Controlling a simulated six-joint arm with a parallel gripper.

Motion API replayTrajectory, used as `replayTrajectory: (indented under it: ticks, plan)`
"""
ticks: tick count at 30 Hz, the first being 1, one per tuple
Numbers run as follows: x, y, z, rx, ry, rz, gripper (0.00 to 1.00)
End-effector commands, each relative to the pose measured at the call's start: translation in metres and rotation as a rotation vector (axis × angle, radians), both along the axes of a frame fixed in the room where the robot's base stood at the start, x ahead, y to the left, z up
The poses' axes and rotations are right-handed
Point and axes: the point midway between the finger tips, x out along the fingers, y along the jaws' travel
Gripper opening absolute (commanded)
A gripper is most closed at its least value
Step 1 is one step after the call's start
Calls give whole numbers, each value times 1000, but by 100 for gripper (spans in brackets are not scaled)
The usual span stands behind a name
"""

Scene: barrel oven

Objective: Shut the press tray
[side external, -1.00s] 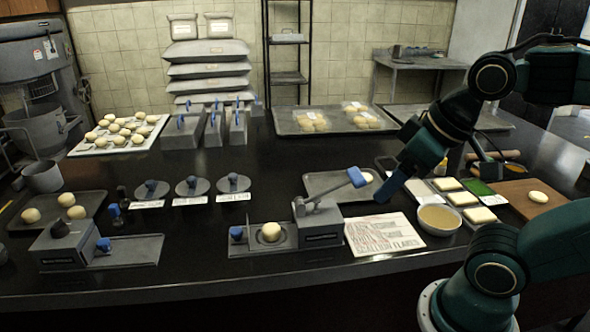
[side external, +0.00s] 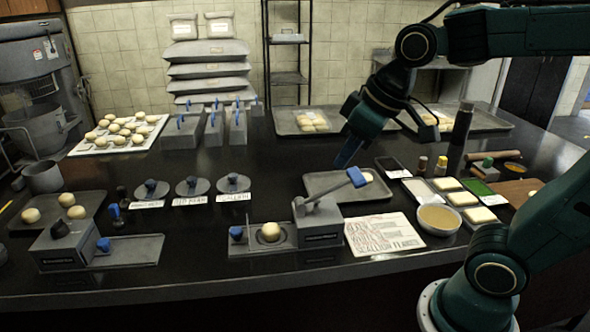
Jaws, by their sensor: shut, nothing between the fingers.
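The press (side external: 319,224) is a grey box near the front middle, with a raised lever ending in a blue grip (side external: 356,177). Its tray (side external: 253,247) extends out to the left of the box, with a blue knob (side external: 236,232) at its far left end. A pale dough ball (side external: 270,231) sits in the tray's round recess. My gripper (side external: 346,156) is shut and empty, pointing down above and behind the lever grip, apart from it and well to the right of the tray knob.
A second grey box (side external: 66,247) with a slide and blue knob (side external: 103,244) stands at left. Behind the press lies a baking tray (side external: 318,182); to its right are a printed sheet (side external: 384,234) and a bowl (side external: 438,218). Bare counter separates the two devices.

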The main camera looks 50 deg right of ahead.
Motion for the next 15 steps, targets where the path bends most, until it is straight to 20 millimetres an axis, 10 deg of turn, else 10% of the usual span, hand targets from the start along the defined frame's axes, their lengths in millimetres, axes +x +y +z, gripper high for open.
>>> replayTrajectory:
  ticks: [15]
  plan:
    - [121,15,-21,-20,53,168,0]
